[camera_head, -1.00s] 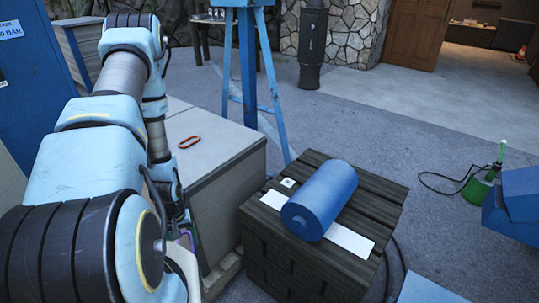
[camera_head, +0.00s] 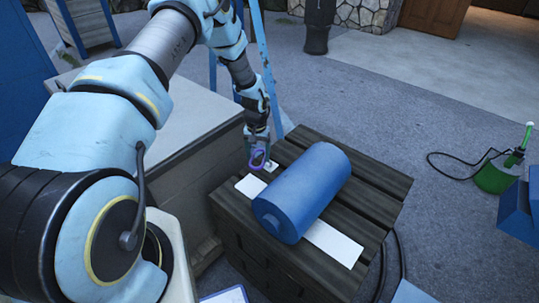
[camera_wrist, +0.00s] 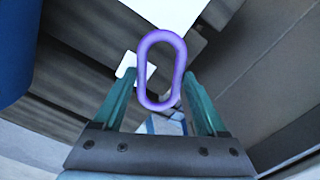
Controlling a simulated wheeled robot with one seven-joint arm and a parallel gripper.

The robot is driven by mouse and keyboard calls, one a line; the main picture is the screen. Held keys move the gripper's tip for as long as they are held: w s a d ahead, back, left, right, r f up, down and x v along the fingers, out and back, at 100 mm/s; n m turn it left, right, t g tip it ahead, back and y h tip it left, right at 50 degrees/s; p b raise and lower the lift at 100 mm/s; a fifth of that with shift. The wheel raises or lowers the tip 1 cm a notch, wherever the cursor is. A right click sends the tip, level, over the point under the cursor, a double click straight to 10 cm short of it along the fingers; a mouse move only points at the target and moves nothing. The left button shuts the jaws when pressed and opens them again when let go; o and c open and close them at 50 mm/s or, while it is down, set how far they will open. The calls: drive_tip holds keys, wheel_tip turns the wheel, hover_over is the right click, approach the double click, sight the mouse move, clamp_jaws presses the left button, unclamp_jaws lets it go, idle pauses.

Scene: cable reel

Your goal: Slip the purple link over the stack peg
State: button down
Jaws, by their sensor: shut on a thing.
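The purple link (camera_head: 258,158) is an elongated ring held in my gripper (camera_head: 257,142), just above the left back part of the dark wooden crate (camera_head: 372,188). In the wrist view the purple link (camera_wrist: 160,70) stands out between the two green fingers of my gripper (camera_wrist: 160,100), which are shut on it. Its opening is clear. A small white square (camera_wrist: 130,66) shows beyond the link, beside the left finger. I cannot make out a stack peg for certain; the square's middle is too small or hidden to tell.
A blue cylinder (camera_head: 305,190) lies on the crate over a white strip (camera_head: 335,243), close to the right of my gripper. A grey box (camera_head: 185,125) stands to the left. A green container with an upright rod (camera_head: 500,172) stands on the floor at the right.

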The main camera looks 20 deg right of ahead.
sight(270, 162)
drive_tip(key=shift+m, duration=0.4)
drive_tip(key=d, duration=0.4)
drive_tip(key=shift+s+d+r, duration=0.25)
drive_tip(key=shift+s+r, duration=0.1)
drive_tip(key=shift+r, duration=0.05)
drive_tip(key=shift+f+b, duration=1.85)
drive_tip(key=shift+f, duration=0.25)
drive_tip(key=shift+f+b, duration=0.35)
drive_tip(key=shift+f, duration=0.05)
unclamp_jaws()
drive_tip(key=shift+a, duration=0.1)
